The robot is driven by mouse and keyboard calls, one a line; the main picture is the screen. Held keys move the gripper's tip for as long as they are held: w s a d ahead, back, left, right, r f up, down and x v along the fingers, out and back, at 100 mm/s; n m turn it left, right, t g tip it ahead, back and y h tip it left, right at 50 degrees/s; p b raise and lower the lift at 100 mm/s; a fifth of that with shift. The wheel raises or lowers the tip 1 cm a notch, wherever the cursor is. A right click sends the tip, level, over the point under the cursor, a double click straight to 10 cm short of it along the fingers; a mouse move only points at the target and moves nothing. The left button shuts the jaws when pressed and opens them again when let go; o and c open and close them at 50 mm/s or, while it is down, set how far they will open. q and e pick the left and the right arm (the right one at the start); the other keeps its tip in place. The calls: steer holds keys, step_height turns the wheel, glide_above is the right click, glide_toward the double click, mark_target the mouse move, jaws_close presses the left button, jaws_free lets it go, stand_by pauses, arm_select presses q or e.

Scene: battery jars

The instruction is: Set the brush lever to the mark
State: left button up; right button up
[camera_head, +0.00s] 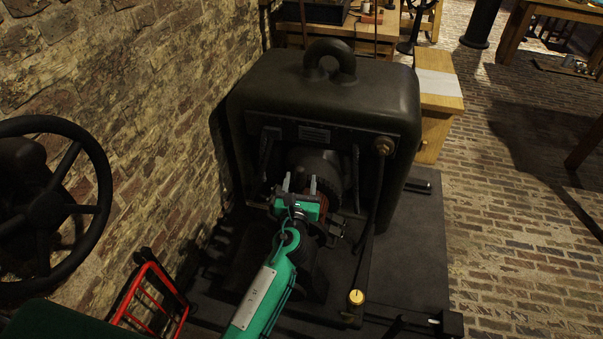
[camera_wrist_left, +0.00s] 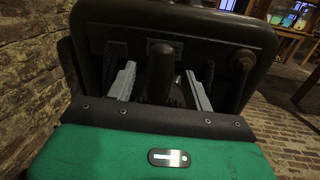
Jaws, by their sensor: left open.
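A large dark dynamo-like machine (camera_head: 320,95) stands by the brick wall, with a lifting ring on top. My left gripper (camera_head: 300,184) is at the machine's front opening, in front of the dark round rotor part. Its two pale fingers are apart. In the left wrist view my left gripper (camera_wrist_left: 160,72) is open, with an upright dark rounded handle (camera_wrist_left: 158,80) showing between the fingers; it may be the brush lever. I cannot tell whether the fingers touch it. I cannot make out the mark. My right gripper is not in view.
A long dark rod runs down the machine's right front to a brass knob (camera_head: 356,297). A black handwheel (camera_head: 100,210) and a red metal frame (camera_head: 150,300) are at the left. A wooden cabinet (camera_head: 436,125) stands behind right.

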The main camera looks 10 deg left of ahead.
arm_select(q)
steer(key=s+d, duration=0.1)
steer(key=s, duration=0.9)
steer(key=shift+d, duration=0.15)
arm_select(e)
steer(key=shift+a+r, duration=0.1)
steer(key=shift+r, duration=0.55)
arm_select(q)
steer(key=shift+f, duration=0.1)
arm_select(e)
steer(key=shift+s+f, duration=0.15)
